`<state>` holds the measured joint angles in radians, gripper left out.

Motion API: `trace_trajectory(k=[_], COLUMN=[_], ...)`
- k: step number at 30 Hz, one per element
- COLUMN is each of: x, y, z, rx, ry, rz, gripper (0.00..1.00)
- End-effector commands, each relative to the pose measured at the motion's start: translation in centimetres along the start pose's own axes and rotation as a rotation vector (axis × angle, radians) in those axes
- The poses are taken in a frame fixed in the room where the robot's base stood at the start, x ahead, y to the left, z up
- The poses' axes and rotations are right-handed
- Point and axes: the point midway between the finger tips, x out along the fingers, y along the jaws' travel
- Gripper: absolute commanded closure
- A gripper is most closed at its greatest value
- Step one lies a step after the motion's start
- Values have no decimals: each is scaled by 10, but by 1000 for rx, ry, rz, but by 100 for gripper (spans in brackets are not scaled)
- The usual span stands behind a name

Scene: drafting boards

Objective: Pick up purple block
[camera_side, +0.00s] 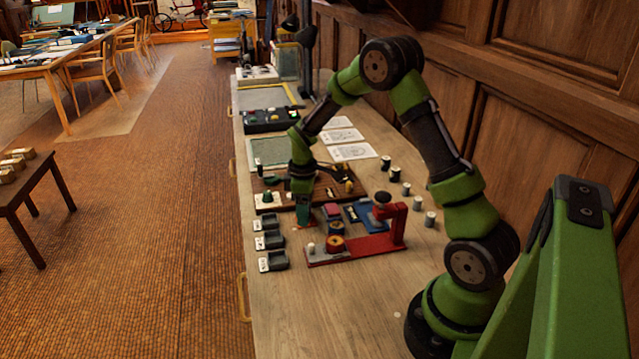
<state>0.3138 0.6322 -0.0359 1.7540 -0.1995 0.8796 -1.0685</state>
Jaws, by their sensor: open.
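My gripper (303,218) points down over the middle of the bench, at the front edge of a brown board. Its jaws are open, though the small gap between the fingers is hard to make out. A small block with a purple-pink top (332,210) sits just right of the gripper, apart from it in the picture. It is the only purple-looking block I can pick out, and its lower part blends into darker things around it. Nothing shows held in the jaws.
A red stand (365,247) with a raised arm is in front. Dark small boxes (272,262) line the left edge. A blue item (372,217) lies right of the block. Several small cylinders (406,188) stand along the right. The near bench is clear.

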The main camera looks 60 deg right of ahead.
Motion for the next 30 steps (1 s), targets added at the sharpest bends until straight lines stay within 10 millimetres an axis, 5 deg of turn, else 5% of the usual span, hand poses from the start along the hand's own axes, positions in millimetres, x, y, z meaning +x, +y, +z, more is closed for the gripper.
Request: trace_trajectory(k=[12,22,30], x=[-1,-10,-62], y=[0,1,1], z=[0,-1,-1], rx=[0,-1,-1], ry=[0,2,4], rz=[0,2,4], gripper=[98,100,100])
